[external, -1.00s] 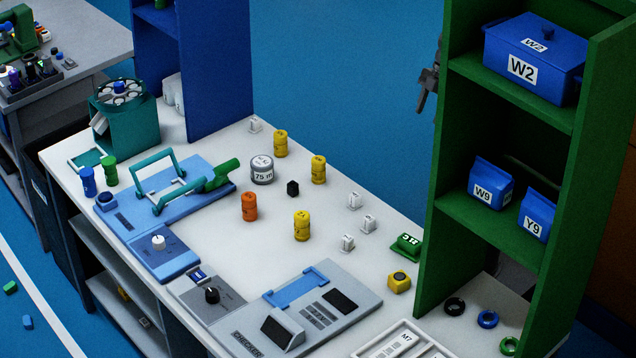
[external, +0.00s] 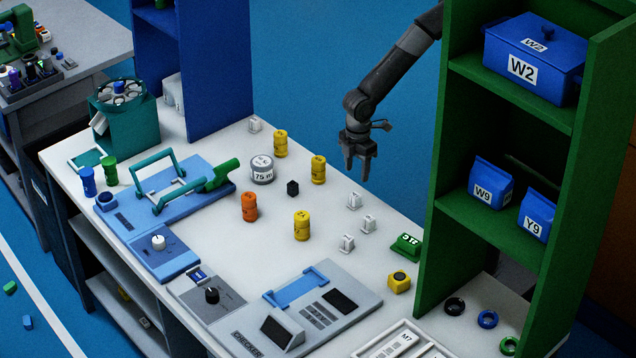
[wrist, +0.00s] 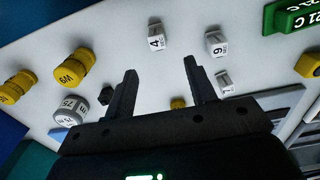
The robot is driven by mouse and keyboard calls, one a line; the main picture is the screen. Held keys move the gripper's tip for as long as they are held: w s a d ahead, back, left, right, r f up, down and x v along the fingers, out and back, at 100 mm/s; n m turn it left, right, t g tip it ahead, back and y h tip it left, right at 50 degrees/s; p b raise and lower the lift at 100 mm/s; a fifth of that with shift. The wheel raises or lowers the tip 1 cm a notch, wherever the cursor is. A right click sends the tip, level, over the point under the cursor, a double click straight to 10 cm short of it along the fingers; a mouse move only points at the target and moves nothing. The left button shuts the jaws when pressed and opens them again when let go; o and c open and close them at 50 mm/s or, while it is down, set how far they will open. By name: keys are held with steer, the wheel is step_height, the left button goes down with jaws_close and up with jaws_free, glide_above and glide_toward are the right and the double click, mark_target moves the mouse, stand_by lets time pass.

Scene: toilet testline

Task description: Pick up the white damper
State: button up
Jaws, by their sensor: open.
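Several small white pieces with numbered faces stand on the bench; I cannot tell which is the white damper. Three are grouped at the right: one (external: 354,201), one in front of it (external: 368,224) and one nearer still (external: 347,243). In the wrist view they read 4 (wrist: 156,40), 6 or 9 (wrist: 216,46) and 7 (wrist: 225,84). Another white piece (external: 255,125) stands at the far back edge. My gripper (external: 357,168) is open and empty, pointing down above the bench's back edge. Its fingers (wrist: 160,68) also show in the wrist view.
Yellow cylinders (external: 319,170), an orange cylinder (external: 249,207), a grey-white cylinder (external: 262,171) and a black hexagonal piece (external: 292,188) stand nearby. A green shelf (external: 436,180) rises on the right. A green block (external: 406,246) sits beside the white pieces.

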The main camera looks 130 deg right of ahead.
mark_target(353, 196)
steer(key=f, duration=1.1)
steer(key=shift+w+d+f, duration=0.2)
steer(key=shift+w, duration=0.1)
steer(key=shift+c, duration=0.4)
steer(key=c, duration=1)
steer(key=shift+r, duration=0.15)
